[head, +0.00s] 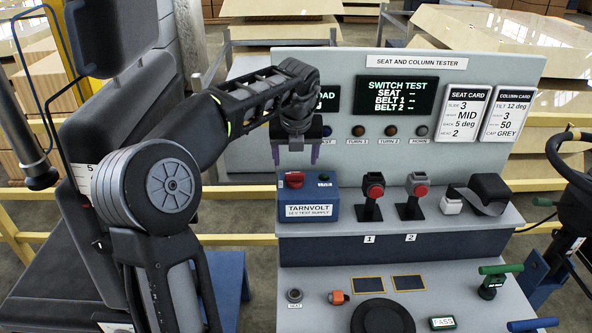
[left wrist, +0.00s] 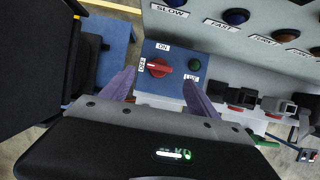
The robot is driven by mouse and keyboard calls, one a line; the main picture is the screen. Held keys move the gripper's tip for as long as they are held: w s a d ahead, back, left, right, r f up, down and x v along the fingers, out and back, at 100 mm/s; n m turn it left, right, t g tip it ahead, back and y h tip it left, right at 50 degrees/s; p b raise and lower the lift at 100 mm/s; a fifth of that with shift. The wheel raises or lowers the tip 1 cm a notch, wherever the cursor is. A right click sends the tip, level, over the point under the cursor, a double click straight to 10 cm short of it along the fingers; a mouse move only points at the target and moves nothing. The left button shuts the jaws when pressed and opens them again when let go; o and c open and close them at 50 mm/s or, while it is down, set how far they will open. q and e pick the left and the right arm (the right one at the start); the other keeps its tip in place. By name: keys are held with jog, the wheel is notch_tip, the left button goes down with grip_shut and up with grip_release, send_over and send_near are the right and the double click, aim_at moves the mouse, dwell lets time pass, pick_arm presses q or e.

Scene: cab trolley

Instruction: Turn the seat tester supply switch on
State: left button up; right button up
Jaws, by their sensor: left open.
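The blue seat tester supply box (head: 306,204), labelled TARNVOLT, stands on the shelf at the left of the tester. Its red rotary switch (head: 294,179) also shows in the left wrist view (left wrist: 156,68). There its pale mark points left, towards the side label; an ON label sits above it. A dark green lamp (left wrist: 195,65) is beside the switch and looks unlit. My left gripper (head: 297,146) is above the box, apart from the switch. In the left wrist view its purple fingers (left wrist: 158,92) are open and empty, either side of the switch. My right gripper is out of view.
The tester's upright panel (head: 440,155) stands close behind, with several buttons and a SWITCH TEST screen (head: 398,95). A black seat (head: 125,70) is at left. A yellow rail (head: 235,239) runs behind.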

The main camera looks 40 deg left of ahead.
aim_at(295, 173)
pick_arm(q)
jog(key=p+x, duration=0.1)
jog(key=x, duration=0.6)
jog(key=shift+s, duration=0.1)
jog(key=shift+c, duration=0.3)
jog(key=c, duration=1.3)
